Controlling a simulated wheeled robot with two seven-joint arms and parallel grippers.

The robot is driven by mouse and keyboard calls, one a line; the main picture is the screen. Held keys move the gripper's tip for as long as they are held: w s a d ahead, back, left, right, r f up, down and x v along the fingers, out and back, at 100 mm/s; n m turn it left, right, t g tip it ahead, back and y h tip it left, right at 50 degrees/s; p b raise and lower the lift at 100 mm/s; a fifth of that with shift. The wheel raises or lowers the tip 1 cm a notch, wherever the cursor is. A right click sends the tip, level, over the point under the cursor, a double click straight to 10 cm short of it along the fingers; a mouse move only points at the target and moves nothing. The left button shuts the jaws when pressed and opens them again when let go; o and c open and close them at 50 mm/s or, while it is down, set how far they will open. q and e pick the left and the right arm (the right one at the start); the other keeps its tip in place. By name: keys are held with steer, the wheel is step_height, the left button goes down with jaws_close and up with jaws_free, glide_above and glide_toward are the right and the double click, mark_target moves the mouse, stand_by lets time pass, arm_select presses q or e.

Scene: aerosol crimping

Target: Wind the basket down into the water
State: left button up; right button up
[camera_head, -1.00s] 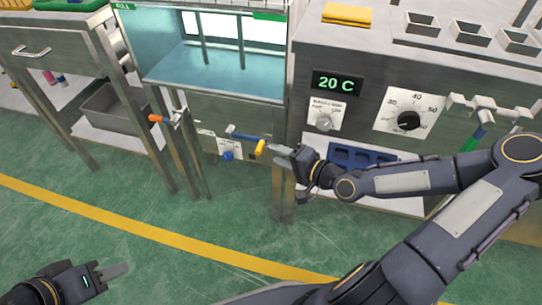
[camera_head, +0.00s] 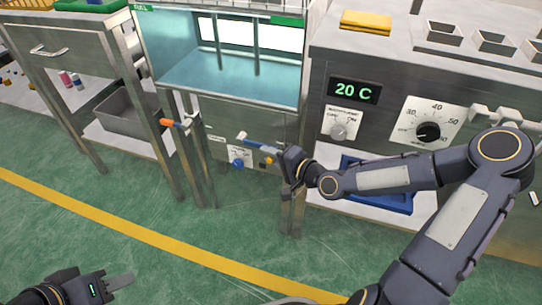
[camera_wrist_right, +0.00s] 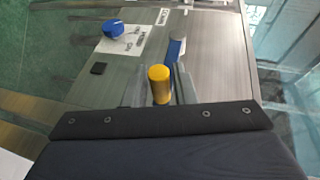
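The water tank (camera_head: 180,85) stands at upper centre, with blue-tinted water behind its glass and two thin upright rods inside. A crank with a blue arm (camera_head: 254,144) and a yellow handle (camera_head: 269,159) is on its front. My right gripper (camera_head: 280,160) is at the handle. In the right wrist view, the yellow handle (camera_wrist_right: 160,86) stands between my right fingers, one on each side; whether they press on it is unclear. I cannot make out the basket clearly.
A blue knob (camera_head: 238,163) sits below the crank. An orange-ended lever (camera_head: 175,122) is to the left. A steel cabinet with a "20 C" display (camera_head: 354,91) and a dial (camera_head: 428,131) stands to the right. Green floor in front is clear.

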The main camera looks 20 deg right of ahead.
jaws_close()
